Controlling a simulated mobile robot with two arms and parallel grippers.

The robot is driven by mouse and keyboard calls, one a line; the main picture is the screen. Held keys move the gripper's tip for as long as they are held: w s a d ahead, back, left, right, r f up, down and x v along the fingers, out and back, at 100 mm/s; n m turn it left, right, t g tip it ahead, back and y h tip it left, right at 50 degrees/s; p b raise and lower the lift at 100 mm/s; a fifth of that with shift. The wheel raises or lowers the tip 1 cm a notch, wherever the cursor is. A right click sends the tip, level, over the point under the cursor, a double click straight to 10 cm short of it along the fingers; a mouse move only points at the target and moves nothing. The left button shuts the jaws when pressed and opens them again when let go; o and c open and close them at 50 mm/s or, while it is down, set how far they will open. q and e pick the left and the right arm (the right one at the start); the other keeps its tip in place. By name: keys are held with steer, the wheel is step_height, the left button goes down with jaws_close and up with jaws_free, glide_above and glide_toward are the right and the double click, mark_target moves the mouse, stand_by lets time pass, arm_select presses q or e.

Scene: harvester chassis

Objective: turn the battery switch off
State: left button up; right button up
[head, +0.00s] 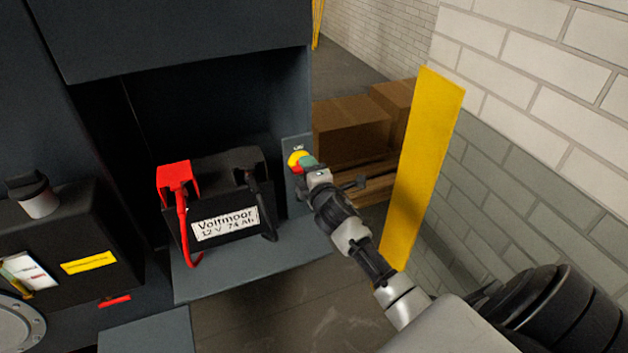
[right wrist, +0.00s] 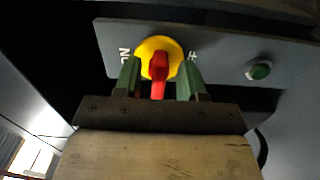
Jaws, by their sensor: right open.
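The battery switch is a red handle (right wrist: 159,66) on a round yellow disc (right wrist: 150,46). It is mounted on a grey panel (right wrist: 215,50) with white lettering on both sides of the disc. In the head view the yellow disc (head: 297,158) shows just right of the battery, partly hidden by my gripper. My right gripper (right wrist: 160,75) is open, its two green fingers on either side of the red handle. Whether the fingers touch the handle I cannot tell. In the head view my right gripper (head: 309,163) is at the switch. My left gripper is not in view.
A black battery (head: 228,222) with red and black cables stands on a grey shelf (head: 270,268) left of the switch. A green button (right wrist: 261,70) sits on the same panel. A yellow post (head: 425,160) and brown boxes (head: 350,130) stand to the right.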

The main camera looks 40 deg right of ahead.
steer(key=b+v, duration=0.1)
steer(key=v, duration=0.9)
steer(key=shift+s+b, duration=0.15)
steer(key=shift+b, duration=0.2)
steer(key=shift+f, duration=0.1)
